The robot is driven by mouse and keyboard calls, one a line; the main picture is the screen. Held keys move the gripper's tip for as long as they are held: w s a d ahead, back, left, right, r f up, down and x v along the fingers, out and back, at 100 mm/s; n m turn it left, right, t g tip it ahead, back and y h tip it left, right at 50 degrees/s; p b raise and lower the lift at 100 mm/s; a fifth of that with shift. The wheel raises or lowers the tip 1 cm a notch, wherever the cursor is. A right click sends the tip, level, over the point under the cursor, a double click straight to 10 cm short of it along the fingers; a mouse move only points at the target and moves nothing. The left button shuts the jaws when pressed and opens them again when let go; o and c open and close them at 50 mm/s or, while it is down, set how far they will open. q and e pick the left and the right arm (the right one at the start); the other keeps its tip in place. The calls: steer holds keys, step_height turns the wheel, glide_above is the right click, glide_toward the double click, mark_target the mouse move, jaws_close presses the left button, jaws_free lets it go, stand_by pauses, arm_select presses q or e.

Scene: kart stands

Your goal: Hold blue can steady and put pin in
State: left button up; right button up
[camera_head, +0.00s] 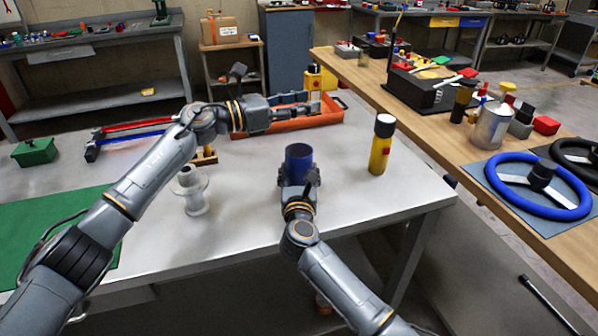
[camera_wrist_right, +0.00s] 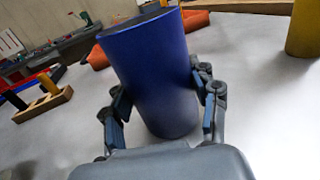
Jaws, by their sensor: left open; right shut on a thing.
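The blue can (camera_head: 299,158) stands upright on the grey table, and its dark open top shows. It fills the middle of the right wrist view (camera_wrist_right: 155,75). My right gripper (camera_head: 299,178) is shut on the can's sides, with one finger on each side. My left gripper (camera_head: 312,107) is open over the orange tray (camera_head: 318,122), behind the can and apart from it. I cannot make out a pin for certain. A wooden block with upright pegs (camera_head: 204,157) is partly hidden behind my left arm; it also shows in the right wrist view (camera_wrist_right: 42,103).
A yellow cylinder with a white top (camera_head: 380,150) stands right of the can. A pale flanged spool (camera_head: 191,190) stands to its left. Red and blue bars (camera_head: 130,133) and a green box (camera_head: 35,152) lie farther left. The table's front middle is mostly clear.

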steer(key=o, duration=1.2)
steer(key=shift+o, duration=0.2)
steer(key=s, duration=1.2)
steer(key=shift+f, duration=0.1)
